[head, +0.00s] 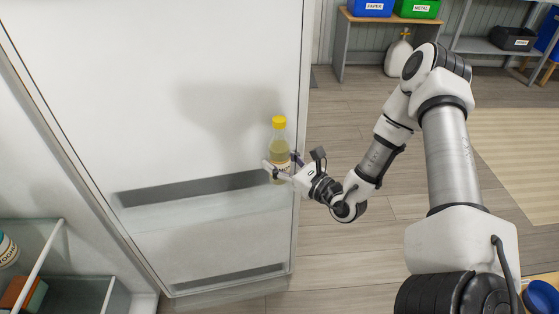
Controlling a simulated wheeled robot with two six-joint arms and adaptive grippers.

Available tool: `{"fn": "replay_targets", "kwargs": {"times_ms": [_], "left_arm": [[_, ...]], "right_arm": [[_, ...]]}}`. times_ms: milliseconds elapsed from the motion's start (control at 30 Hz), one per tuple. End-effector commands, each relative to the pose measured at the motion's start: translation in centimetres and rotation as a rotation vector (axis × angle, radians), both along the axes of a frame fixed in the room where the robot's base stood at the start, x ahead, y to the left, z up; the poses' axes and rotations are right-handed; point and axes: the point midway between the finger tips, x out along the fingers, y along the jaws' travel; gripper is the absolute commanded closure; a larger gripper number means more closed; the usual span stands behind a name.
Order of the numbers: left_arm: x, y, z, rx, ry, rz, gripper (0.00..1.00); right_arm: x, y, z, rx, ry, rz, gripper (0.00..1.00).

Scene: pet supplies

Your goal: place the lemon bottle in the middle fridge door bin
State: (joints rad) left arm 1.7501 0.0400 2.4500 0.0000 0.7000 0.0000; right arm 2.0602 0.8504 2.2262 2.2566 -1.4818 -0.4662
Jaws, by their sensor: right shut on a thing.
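The lemon bottle (279,147) is clear with pale yellow liquid and a yellow cap. It is upright in my right gripper (281,170), whose fingers are shut around its lower part. The bottle shows in front of the right part of the white inner fridge door (200,80). A wide door bin (215,207) with a dark slot-like opening lies below and left of the bottle. Whether the bottle's base is above or in front of this bin is hard to tell. Another bin (230,284) shows lower down. My left gripper is out of view.
Glass shelves (85,292) with a jar (7,250) stand at the lower left. Open wooden floor (345,120) lies right of the door.

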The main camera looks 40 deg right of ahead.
Motion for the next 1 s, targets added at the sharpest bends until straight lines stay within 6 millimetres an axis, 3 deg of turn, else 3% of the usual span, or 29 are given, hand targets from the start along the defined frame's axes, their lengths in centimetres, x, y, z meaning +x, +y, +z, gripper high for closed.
{"fn": "replay_targets", "kwargs": {"times_ms": [200, 233, 300, 633, 800, 1000], "left_arm": [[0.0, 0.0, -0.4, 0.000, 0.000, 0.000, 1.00], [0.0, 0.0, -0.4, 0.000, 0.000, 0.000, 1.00], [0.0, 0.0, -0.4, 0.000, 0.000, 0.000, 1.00], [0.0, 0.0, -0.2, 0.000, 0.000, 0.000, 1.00], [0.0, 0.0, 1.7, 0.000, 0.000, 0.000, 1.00], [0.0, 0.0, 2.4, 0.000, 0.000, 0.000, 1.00]], "right_arm": [[0.0, 0.0, -0.3, 0.000, -0.002, 0.000, 0.84], [0.0, 0.0, -0.4, 0.000, 0.000, 0.000, 0.39], [0.0, 0.0, -0.3, 0.000, 0.000, 0.000, 0.17], [0.0, 0.0, -0.2, 0.000, 0.000, 0.000, 0.17], [-0.2, -0.1, 1.5, 0.002, 0.001, -0.002, 0.17], [-4.8, -1.1, 1.1, 0.008, 0.003, -0.009, 0.17]]}}
